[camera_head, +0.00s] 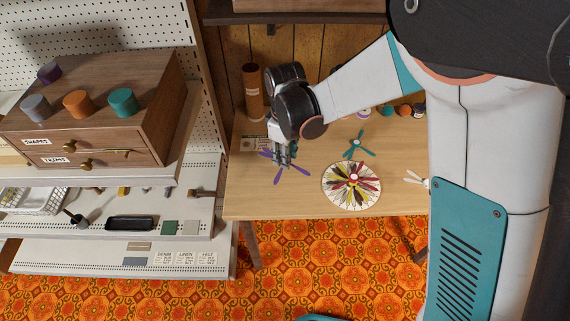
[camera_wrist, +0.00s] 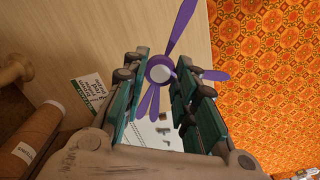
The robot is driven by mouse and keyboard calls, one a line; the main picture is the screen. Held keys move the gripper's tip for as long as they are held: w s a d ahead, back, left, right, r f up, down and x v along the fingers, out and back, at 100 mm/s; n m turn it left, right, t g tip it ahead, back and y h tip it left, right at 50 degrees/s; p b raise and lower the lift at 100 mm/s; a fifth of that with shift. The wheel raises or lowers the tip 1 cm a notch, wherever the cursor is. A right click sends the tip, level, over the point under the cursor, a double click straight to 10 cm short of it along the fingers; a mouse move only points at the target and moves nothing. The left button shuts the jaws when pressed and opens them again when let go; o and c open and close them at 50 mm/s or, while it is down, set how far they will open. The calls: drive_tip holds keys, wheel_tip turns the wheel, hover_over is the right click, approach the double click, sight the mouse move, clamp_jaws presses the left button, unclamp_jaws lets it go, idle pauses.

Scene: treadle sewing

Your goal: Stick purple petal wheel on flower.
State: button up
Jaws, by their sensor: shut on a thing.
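The purple petal wheel (camera_wrist: 180,28) has long thin petals and a pale round hub. My gripper (camera_wrist: 163,76) is shut on it at the hub, with petals sticking out past the fingers. In the head view my gripper (camera_head: 283,155) points down over the left part of the table, and purple petals (camera_head: 278,176) show below and beside it. I cannot tell whether the wheel touches the table. The flower (camera_head: 341,200) is a round pale disc with red, yellow and white petals, lying to the right of my gripper. Part of the purple wheel is hidden by the fingers.
A teal petal wheel (camera_head: 355,146) lies behind the flower, and a white one (camera_head: 416,181) lies to its right, partly hidden by my arm. A brown spool (camera_head: 253,92) and a printed card (camera_wrist: 91,95) are near the left. Shelves with a wooden drawer box (camera_head: 110,110) stand left.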

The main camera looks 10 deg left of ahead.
wheel_tip(320, 180, up, 5)
drive_tip(key=shift+f+p, duration=0.15)
drive_tip(key=shift+p, duration=0.25)
drive_tip(key=shift+f+b, duration=3.45)
drive_tip(key=shift+f, duration=1)
drive_tip(key=shift+d, duration=0.1)
